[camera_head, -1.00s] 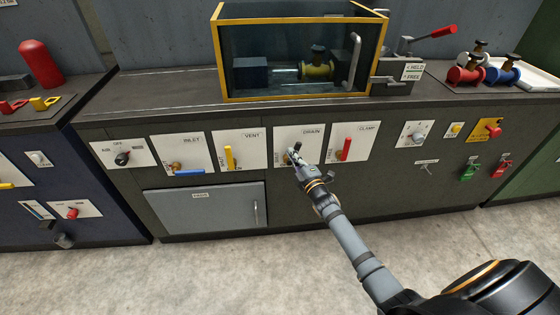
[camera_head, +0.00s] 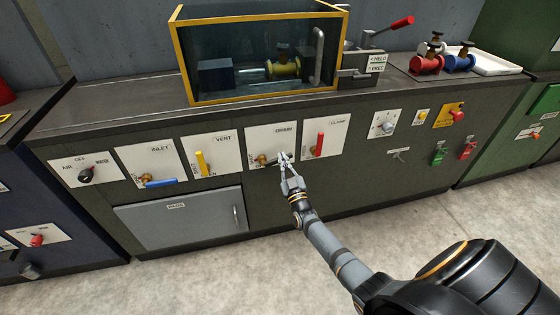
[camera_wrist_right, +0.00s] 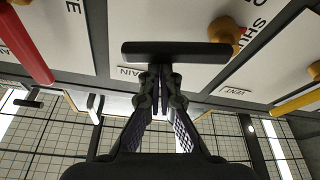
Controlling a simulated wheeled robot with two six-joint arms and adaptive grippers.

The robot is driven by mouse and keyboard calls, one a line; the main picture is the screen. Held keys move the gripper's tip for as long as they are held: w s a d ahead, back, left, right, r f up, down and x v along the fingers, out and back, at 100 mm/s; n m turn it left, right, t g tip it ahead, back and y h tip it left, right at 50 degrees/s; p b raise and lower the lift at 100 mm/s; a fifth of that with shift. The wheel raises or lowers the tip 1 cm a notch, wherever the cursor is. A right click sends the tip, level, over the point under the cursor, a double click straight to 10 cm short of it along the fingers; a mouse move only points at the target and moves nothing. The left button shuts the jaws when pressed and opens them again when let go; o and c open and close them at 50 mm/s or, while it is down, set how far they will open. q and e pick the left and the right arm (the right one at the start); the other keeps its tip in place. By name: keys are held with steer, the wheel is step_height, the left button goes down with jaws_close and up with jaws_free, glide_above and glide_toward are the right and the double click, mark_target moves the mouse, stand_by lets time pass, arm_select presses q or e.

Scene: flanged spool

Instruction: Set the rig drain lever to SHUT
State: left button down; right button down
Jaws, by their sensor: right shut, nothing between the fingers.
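The drain panel (camera_head: 272,135) is a white plate on the bench front, marked DRAIN. Its lever has a brass hub (camera_head: 261,160) and a black handle (camera_wrist_right: 178,53) that lies roughly level, running right from the hub in the head view. In the wrist view the brass hub (camera_wrist_right: 224,34) sits beside SHUT lettering at the upper right. My right gripper (camera_head: 284,158) is shut and empty, its fingertips (camera_wrist_right: 160,74) right at the handle. I cannot tell whether they touch it. The gripper partly hides the handle in the head view. My left gripper is not in view.
The yellow vent lever (camera_head: 201,163) and red clamp lever (camera_head: 320,144) stand upright on neighbouring panels. The blue inlet lever (camera_head: 161,183) lies level. A yellow-framed glass tank (camera_head: 258,98) is above on the bench. The floor in front is clear.

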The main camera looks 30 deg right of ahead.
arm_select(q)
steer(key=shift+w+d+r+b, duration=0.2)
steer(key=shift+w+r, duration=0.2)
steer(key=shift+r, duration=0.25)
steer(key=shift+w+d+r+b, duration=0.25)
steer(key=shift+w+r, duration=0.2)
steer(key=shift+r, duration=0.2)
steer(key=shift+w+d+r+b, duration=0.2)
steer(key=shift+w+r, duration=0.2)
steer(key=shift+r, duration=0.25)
arm_select(e)
steer(key=shift+s+d+f+m+g+h, duration=0.1)
steer(key=shift+f+m+h, duration=0.25)
steer(key=shift+m, duration=0.5)
steer(key=shift+w+d+f+m+g+h, duration=0.15)
steer(key=shift+f+m+h, duration=0.25)
steer(key=shift+m, duration=0.4)
steer(key=shift+s+d+f+m+g+h, duration=0.15)
steer(key=shift+f+m+h, duration=0.2)
steer(key=shift+m, duration=0.5)
